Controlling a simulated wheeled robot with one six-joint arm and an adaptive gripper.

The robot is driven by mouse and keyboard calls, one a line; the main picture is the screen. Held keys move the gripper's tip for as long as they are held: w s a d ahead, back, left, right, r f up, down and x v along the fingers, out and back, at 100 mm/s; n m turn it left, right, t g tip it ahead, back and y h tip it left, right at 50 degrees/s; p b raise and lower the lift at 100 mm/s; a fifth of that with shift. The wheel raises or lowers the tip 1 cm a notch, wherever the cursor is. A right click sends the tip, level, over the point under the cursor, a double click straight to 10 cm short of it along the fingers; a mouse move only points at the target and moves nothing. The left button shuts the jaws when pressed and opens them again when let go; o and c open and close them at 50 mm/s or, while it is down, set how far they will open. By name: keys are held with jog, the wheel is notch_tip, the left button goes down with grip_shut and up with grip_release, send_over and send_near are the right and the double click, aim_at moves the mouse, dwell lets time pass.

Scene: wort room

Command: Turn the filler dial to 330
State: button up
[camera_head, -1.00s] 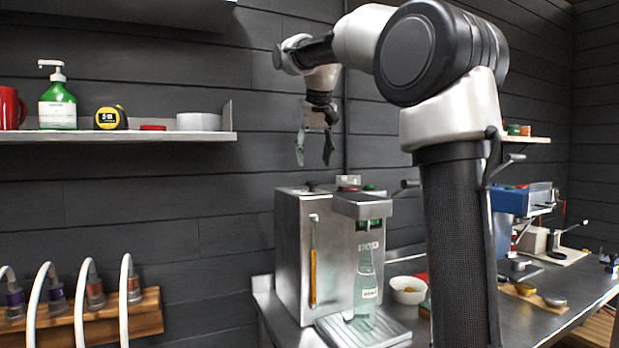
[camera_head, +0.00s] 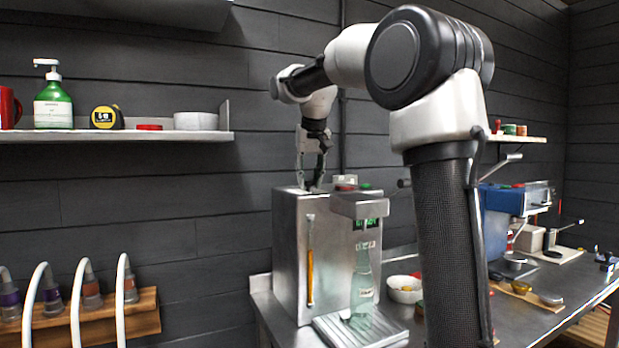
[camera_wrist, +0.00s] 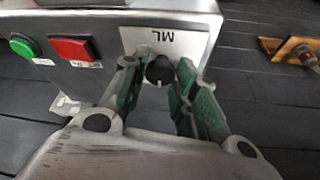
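The filler is the steel box machine (camera_head: 288,250) on the counter. Its black filler dial (camera_wrist: 159,71) shows in the wrist view on a light plate marked ML. A small pale mark is on the dial's near side; no number scale is readable. My gripper (camera_wrist: 156,66) is open, with one green-padded finger to each side of the dial. The left finger is very close to the dial; I cannot tell if it touches. In the head view my gripper (camera_head: 311,184) points down at the machine's top, and the dial is hidden there.
A green button (camera_wrist: 24,46) and a red button (camera_wrist: 74,48) sit left of the dial. A clear bottle (camera_head: 363,280) stands under the filler's front on a drip tray (camera_head: 335,331). A white bowl (camera_head: 404,290) is to its right. A wall shelf (camera_head: 110,136) is at left.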

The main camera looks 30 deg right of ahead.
jog(key=shift+m, duration=0.4)
jog(key=m+h, duration=0.1)
jog(key=m, duration=0.3)
jog(key=shift+w+a+m+g+h, duration=0.2)
jog(key=shift+m+g+h, duration=0.1)
jog(key=shift+g+h, duration=0.1)
jog(key=m+g, duration=0.1)
jog(key=m, duration=0.2)
jog(key=m+g+h, duration=0.1)
jog(key=m, duration=0.2)
jog(key=shift+w+m, duration=0.1)
jog(key=shift+m, duration=0.2)
jog(key=shift+r, duration=0.1)
jog(key=o, duration=1)
jog(key=shift+a, duration=0.1)
jog(key=v, duration=1.2)
jog(key=shift+w+a, duration=0.15)
